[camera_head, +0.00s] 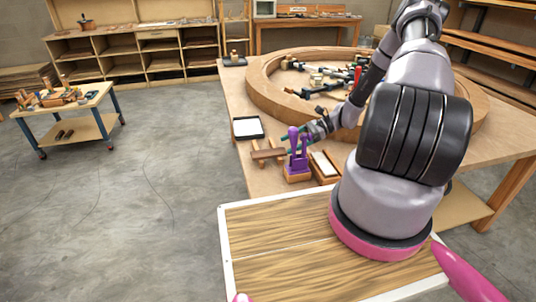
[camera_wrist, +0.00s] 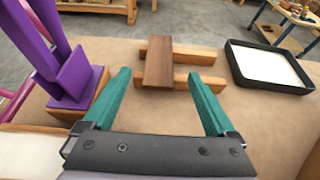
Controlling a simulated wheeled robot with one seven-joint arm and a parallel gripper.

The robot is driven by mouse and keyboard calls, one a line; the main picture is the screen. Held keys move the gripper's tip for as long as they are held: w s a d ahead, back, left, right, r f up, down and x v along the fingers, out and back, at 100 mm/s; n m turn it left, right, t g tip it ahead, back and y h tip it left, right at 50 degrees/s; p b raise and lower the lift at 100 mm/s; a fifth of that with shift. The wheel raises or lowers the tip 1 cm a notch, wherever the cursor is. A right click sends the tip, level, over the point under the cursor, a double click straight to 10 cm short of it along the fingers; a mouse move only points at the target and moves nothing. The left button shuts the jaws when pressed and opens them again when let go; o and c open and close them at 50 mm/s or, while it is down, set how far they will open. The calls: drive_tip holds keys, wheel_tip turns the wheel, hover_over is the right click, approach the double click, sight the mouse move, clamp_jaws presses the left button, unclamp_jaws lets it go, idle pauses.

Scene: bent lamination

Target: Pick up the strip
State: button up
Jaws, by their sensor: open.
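The strip (camera_wrist: 160,62) is a dark brown wooden piece lying across two lighter wooden bars (camera_wrist: 203,80) on the workbench. In the head view the strip (camera_head: 267,153) shows small near the bench's left edge. My gripper (camera_wrist: 158,77) is open and empty, with teal fingers apart. In the wrist view its fingertips lie left and right of the strip's near end, with clear gaps; the exact height above the bench is hard to tell. In the head view my gripper (camera_head: 303,136) is partly hidden behind a purple tool.
A purple tool (camera_wrist: 62,62) on a wooden block stands close left of my gripper in the wrist view. A black-rimmed tray (camera_wrist: 268,68) lies to the right. A large curved wooden ring (camera_head: 262,85) with tools inside fills the bench's far part.

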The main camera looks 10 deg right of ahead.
sight(269, 152)
drive_tip(key=shift+r+x, duration=0.1)
drive_tip(key=shift+x, duration=1.4)
drive_tip(key=shift+r+x, duration=0.15)
drive_tip(key=shift+x, duration=1.4)
drive_tip(key=shift+a, duration=0.1)
clamp_jaws()
